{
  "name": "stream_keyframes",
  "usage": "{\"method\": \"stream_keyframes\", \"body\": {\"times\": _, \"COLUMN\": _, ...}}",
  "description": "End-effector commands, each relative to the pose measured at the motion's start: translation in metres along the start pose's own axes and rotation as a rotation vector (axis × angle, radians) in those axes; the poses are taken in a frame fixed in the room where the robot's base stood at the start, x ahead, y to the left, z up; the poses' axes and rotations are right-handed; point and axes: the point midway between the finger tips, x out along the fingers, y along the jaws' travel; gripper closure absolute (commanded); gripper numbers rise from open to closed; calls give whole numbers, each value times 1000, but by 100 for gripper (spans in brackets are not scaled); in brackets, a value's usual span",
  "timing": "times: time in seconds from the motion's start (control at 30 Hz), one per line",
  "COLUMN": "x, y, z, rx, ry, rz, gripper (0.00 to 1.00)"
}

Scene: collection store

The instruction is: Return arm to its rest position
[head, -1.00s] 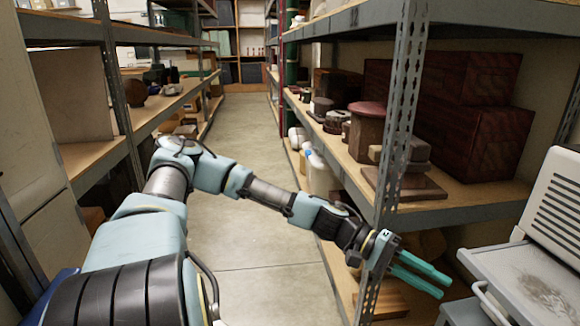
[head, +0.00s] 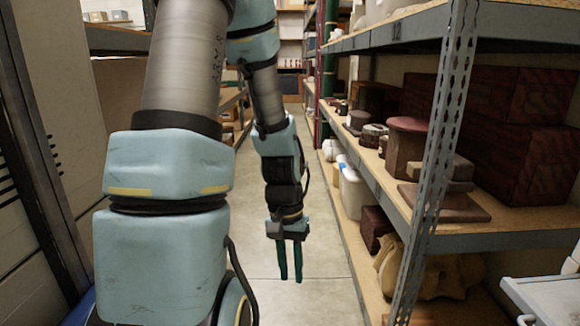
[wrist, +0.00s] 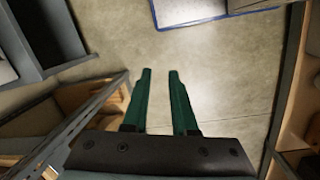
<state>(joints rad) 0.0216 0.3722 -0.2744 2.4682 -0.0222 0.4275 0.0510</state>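My gripper (head: 290,262) hangs from my bent arm over the aisle floor in the head view, with its two green fingers pointing down. In the wrist view my gripper (wrist: 160,85) shows both fingers apart, with bare floor visible between them. It is open and holds nothing. My upper arm stands tall at the left of the head view and hides part of the left shelving.
The right shelf (head: 510,207) carries dark wooden boxes (head: 540,165) and a red-topped stand (head: 405,145). A metal shelf post (head: 440,190) stands right of my gripper. A white container (head: 350,188) sits low. The concrete floor (head: 315,225) is clear.

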Motion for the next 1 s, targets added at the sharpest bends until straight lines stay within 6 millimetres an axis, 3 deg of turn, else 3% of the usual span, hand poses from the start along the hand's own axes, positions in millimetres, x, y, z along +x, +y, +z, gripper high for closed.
{"method": "stream_keyframes", "body": {"times": 0.1, "x": -32, "y": -24, "z": 1, "rx": -64, "ry": 88, "rz": -55, "gripper": 74}}
{"method": "stream_keyframes", "body": {"times": 0.43, "x": -92, "y": -61, "z": 15, "rx": -206, "ry": 264, "rz": -111, "gripper": 74}}
{"method": "stream_keyframes", "body": {"times": 1.0, "x": -216, "y": -47, "z": 29, "rx": -207, "ry": 260, "rz": -111, "gripper": 74}}
